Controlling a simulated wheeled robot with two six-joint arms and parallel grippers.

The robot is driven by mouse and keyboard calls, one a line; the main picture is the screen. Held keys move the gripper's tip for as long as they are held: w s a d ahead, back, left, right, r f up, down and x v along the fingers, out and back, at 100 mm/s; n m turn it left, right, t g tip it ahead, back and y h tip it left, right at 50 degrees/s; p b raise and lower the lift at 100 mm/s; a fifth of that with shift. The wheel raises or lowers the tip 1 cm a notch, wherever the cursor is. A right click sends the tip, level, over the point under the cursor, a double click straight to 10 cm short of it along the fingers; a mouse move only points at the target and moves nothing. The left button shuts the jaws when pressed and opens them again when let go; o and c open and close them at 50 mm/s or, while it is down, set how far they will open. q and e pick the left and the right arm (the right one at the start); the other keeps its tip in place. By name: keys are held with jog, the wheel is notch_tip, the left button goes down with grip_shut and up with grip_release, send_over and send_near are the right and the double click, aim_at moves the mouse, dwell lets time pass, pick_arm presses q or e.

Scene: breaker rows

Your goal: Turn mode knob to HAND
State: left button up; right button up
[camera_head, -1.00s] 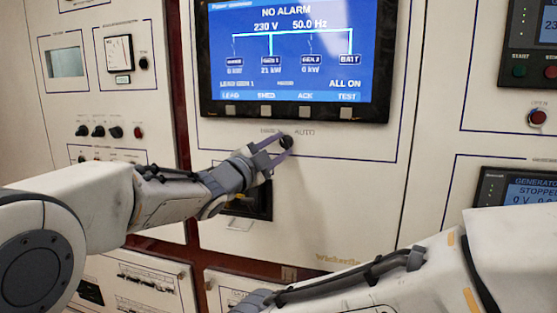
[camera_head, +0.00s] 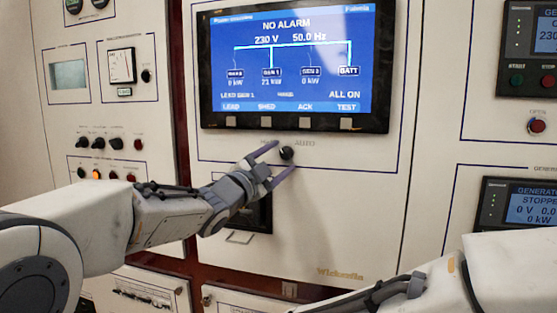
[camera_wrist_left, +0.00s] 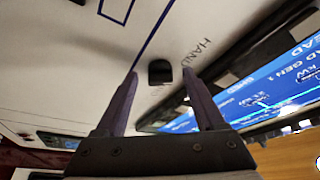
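The mode knob (camera_head: 287,153) is a small black knob on the cream panel below the large screen. The AUTO label (camera_head: 304,143) is at its upper right; the HAND label at its upper left is mostly covered by a finger. My left gripper (camera_head: 285,156) is open, with one fingertip above and left of the knob and one below it. In the left wrist view the knob (camera_wrist_left: 160,73) sits between and just past the fingertips, touching neither. The HAND label (camera_wrist_left: 196,57) is readable there. Which way the knob points I cannot tell. My right gripper is out of view.
The large blue screen (camera_head: 291,62) with a row of buttons under it stands out above the knob. A dark recess (camera_head: 262,213) with a handle lies below. Small switches and a lit orange lamp (camera_head: 96,174) are on the left panel. My right arm fills the lower right.

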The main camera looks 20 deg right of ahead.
pick_arm(q)
jog(key=shift+s, duration=0.1)
jog(key=shift+s+a, duration=0.2)
jog(key=shift+a, duration=0.05)
jog(key=b+v, duration=0.3)
jog(key=v, duration=0.6)
jog(key=shift+s+a+f, duration=0.15)
jog(key=shift+a, duration=0.2)
